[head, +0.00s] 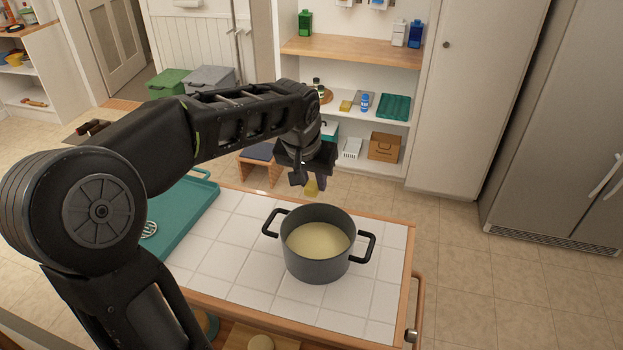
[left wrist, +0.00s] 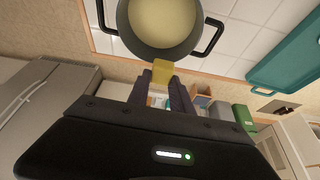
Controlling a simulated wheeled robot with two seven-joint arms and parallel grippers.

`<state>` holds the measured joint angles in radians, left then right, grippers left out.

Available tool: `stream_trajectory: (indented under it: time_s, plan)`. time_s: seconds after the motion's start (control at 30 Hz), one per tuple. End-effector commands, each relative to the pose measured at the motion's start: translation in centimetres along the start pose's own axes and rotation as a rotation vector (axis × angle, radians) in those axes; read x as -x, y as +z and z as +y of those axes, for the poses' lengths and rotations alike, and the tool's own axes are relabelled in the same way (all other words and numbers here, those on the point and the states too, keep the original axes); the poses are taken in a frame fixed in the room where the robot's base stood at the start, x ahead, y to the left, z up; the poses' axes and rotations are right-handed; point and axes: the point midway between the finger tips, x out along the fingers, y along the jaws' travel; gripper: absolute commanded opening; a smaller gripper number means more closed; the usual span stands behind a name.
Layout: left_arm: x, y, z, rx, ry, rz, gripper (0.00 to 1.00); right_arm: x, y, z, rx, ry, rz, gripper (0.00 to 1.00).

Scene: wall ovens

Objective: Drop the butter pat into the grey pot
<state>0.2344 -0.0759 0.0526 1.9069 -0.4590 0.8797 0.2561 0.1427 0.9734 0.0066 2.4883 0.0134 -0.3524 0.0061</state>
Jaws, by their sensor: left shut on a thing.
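The grey pot (head: 318,262) stands upright on the white tiled cart top, with two black handles and a pale yellow liquid inside. It also shows at the top of the left wrist view (left wrist: 165,50). My left gripper (head: 308,182) is shut on the yellow butter pat (head: 311,188). It holds the pat in the air, just behind the pot's far rim in the head view. In the left wrist view the butter pat (left wrist: 172,74) sticks out from the fingertips and overlaps the pot's rim in the picture. My right gripper is in neither view.
A teal tray (head: 183,222) lies on the cart's left side, partly behind my left arm. The tiled top (head: 245,263) is clear around the pot. A wooden stool (head: 258,168), shelves and a fridge (head: 560,150) stand beyond the cart.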

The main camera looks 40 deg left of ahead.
Motion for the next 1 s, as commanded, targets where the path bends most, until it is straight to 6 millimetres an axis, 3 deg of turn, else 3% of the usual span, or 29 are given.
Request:
stream_trajectory:
  time_s: [0.47,1.0]
  plan:
    - [-0.6,0.3,0.0,-0.002,0.0,-0.002,0.0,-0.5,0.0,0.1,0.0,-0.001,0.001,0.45]
    - [-5.4,2.3,0.0,-0.002,0.0,-0.003,0.0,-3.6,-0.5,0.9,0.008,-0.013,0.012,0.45]
